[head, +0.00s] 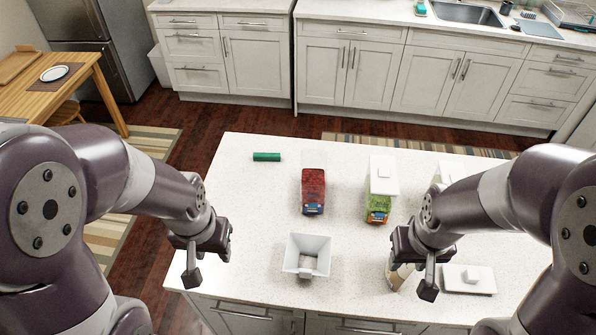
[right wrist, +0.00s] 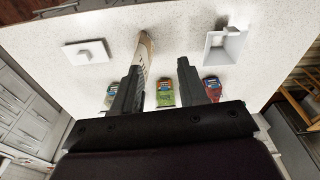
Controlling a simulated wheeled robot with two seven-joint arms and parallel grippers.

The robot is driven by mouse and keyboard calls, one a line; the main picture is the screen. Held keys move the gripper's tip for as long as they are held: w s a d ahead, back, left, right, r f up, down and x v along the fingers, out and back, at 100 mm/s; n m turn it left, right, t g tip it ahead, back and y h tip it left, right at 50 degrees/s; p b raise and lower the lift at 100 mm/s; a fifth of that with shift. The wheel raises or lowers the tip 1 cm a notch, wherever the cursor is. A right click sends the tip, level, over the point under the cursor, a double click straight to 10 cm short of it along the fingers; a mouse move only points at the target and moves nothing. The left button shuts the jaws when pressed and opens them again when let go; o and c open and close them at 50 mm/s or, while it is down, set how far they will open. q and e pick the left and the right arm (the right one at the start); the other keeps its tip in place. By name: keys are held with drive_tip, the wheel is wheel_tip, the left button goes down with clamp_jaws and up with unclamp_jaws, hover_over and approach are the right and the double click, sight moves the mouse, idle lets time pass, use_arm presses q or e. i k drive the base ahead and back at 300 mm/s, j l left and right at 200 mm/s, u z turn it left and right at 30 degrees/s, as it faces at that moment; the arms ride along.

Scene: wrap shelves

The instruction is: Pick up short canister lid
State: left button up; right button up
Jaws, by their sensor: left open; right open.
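A white square lid with a raised knob (head: 468,280) lies flat on the counter at the front right. It also shows in the right wrist view (right wrist: 86,52), to the left of the fingers. My right gripper (head: 412,277) is open above the counter, left of this lid and apart from it. Its two fingers show in the right wrist view (right wrist: 157,82) with nothing gripped. I cannot tell from the pictures which is the short one. My left gripper (head: 207,264) is open and empty near the counter's left edge.
A beige packet (head: 399,277) stands partly hidden by my right gripper. A white funnel-like tray (head: 307,245) sits mid-front. Behind are a red packet (head: 313,187), a green packet (head: 378,207) and a green cylinder (head: 267,157).

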sight(453, 281)
drive_tip(key=k+l+u, duration=0.2)
drive_tip(key=l, duration=0.2)
drive_tip(key=l+u, duration=0.15)
drive_tip(key=l, duration=0.25)
drive_tip(key=k+l+u, duration=0.2)
drive_tip(key=l, duration=0.2)
drive_tip(key=k+l+u, duration=0.2)
drive_tip(key=l, duration=0.15)
drive_tip(key=k+l+u, duration=0.15)
drive_tip(key=l, duration=0.2)
